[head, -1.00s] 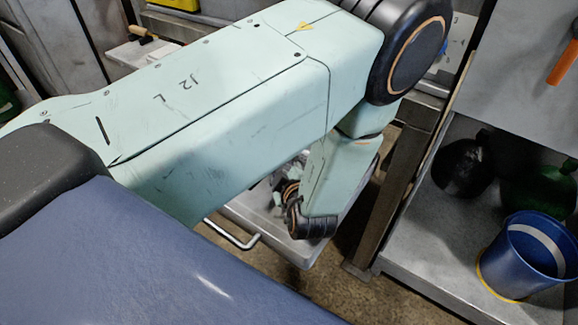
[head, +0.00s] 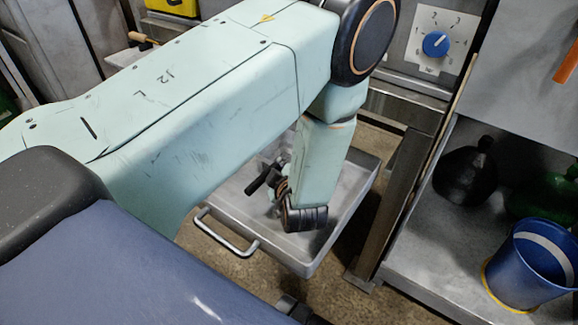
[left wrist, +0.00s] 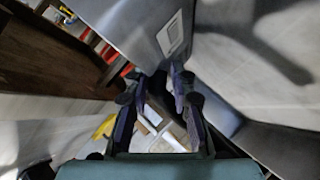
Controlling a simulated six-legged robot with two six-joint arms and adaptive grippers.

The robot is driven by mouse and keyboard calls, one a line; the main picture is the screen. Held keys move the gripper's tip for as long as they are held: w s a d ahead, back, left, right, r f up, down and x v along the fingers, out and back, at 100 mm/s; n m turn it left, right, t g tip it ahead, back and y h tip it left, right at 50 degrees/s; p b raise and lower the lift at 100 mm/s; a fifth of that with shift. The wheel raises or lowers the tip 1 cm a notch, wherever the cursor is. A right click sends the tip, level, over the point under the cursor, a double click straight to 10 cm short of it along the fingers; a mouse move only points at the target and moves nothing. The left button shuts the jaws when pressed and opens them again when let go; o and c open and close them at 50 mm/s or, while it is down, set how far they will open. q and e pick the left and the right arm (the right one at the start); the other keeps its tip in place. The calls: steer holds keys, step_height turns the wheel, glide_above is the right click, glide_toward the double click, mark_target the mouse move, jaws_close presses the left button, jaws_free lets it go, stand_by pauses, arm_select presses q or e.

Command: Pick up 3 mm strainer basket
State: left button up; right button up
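I cannot make out the 3 mm strainer basket for certain in either view. My left gripper (head: 262,180) is over a grey metal tray (head: 335,235) with a bar handle, partly hidden by my own arm in the head view. In the left wrist view its two dark fingers (left wrist: 161,85) stand apart, and I see nothing held between them. Pale and tan shapes lie beyond them, too blurred to name. My right gripper is not in view.
A blue bucket (head: 525,268) and a dark round bottle (head: 465,175) stand on a grey shelf at the right. A panel with a blue knob (head: 435,44) is above. A metal post (head: 385,210) stands between tray and shelf.

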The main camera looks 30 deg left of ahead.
arm_select(q)
jaws_close()
stand_by(0.3)
